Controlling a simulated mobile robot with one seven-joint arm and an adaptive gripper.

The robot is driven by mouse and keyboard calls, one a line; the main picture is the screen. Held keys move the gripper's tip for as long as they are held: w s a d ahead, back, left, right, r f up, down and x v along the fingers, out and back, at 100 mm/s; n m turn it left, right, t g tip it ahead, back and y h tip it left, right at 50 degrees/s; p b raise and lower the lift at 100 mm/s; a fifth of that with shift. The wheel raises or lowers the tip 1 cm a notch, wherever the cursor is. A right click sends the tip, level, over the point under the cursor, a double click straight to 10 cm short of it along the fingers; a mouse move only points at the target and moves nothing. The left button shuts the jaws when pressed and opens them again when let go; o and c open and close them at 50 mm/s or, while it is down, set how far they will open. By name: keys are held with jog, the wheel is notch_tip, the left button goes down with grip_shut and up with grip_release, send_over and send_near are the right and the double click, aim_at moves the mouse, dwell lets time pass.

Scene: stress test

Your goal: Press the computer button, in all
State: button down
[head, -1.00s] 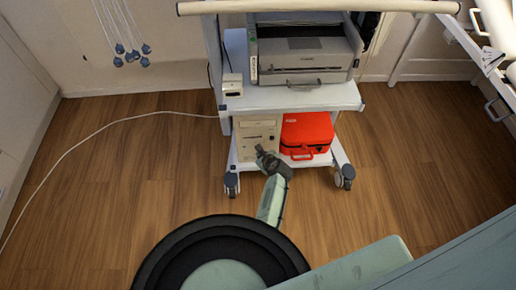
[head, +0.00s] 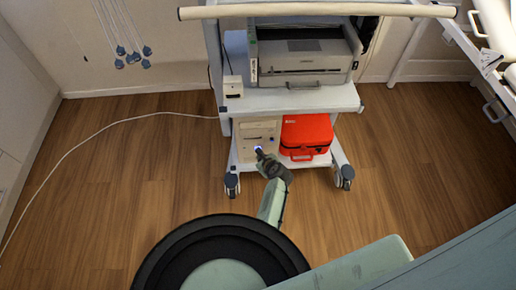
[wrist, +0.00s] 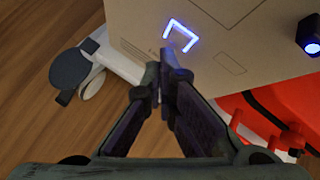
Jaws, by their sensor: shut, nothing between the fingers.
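The beige computer (head: 258,135) stands on the lower shelf of a white cart. Its front shows a blue-lit button (head: 258,149), and my gripper (head: 260,154) is right at it. In the wrist view the computer's front (wrist: 215,60) fills the top middle, with a glowing blue square outline (wrist: 180,36) just beyond the fingertips. My gripper (wrist: 163,68) is shut and empty, its tips together close to the front. I cannot tell whether they touch it. The tips hide part of the area below the outline.
A red case (head: 306,135) sits right beside the computer. A printer (head: 303,62) stands on the shelf above. Casters (head: 231,184) stick out at the cart's foot. A white cable (head: 110,121) runs over the wooden floor at left. A dark, blue-lit part (wrist: 311,36) shows at the right.

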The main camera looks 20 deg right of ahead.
jog(key=s+p, duration=0.1)
jog(key=s, duration=0.1)
jog(key=s+a+p, duration=0.1)
jog(key=s, duration=0.2)
jog(key=shift+a, duration=0.2)
dwell(0.3)
dwell(0.8)
